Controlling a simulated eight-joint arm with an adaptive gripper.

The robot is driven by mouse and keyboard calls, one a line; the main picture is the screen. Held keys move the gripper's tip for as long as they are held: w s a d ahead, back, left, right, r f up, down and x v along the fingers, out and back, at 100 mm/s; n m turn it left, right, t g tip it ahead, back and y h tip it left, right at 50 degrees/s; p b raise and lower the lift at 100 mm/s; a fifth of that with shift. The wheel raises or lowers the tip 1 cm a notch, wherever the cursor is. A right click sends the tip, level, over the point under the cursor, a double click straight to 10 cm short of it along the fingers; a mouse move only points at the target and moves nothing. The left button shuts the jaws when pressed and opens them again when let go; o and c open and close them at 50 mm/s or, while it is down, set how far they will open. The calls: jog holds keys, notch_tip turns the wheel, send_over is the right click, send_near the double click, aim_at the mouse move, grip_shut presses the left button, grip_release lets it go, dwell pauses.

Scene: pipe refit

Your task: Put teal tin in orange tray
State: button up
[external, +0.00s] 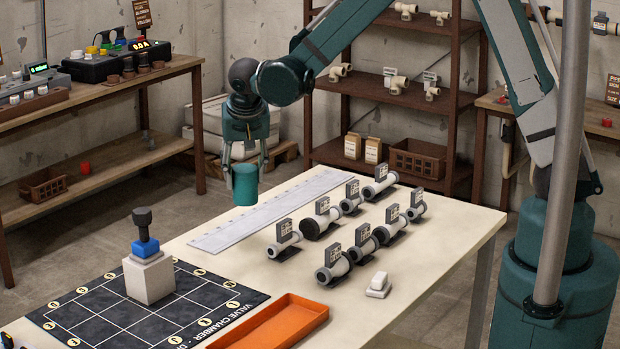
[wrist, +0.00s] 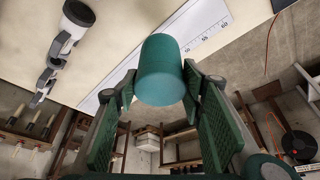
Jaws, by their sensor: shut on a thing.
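My gripper (external: 244,163) is shut on the teal tin (external: 245,187) and holds it in the air near the far left edge of the table. In the wrist view the tin (wrist: 161,72) sits between the two green fingers of my gripper (wrist: 160,95). The orange tray (external: 272,324) lies at the front of the table, nearer the camera and to the lower right of the tin. Its visible inside is empty. The tray is not visible in the wrist view.
A dark gridded mat (external: 140,310) lies left of the tray, with a white block (external: 150,279) bearing a blue and dark piece. Several pipe fittings (external: 333,268) stand right of a long white ruler (external: 265,213). A small white piece (external: 378,285) lies right of the tray.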

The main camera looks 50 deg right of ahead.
jog(key=s+a, duration=0.8)
jog(key=a, duration=0.3)
jog(key=s+a, duration=0.8)
jog(key=a, duration=0.4)
jog(key=s+a, duration=0.5)
jog(key=s, duration=0.4)
jog(key=s+a, duration=0.6)
jog(key=s, duration=0.3)
jog(key=shift+r+p, duration=0.3)
jog(key=shift+p, duration=0.1)
jog(key=shift+f+b, duration=0.3)
jog(key=shift+f, duration=2.65)
jog(key=shift+f, duration=0.1)
jog(key=shift+f, duration=1.95)
jog(key=shift+f+b, duration=0.2)
jog(key=shift+b, duration=0.2)
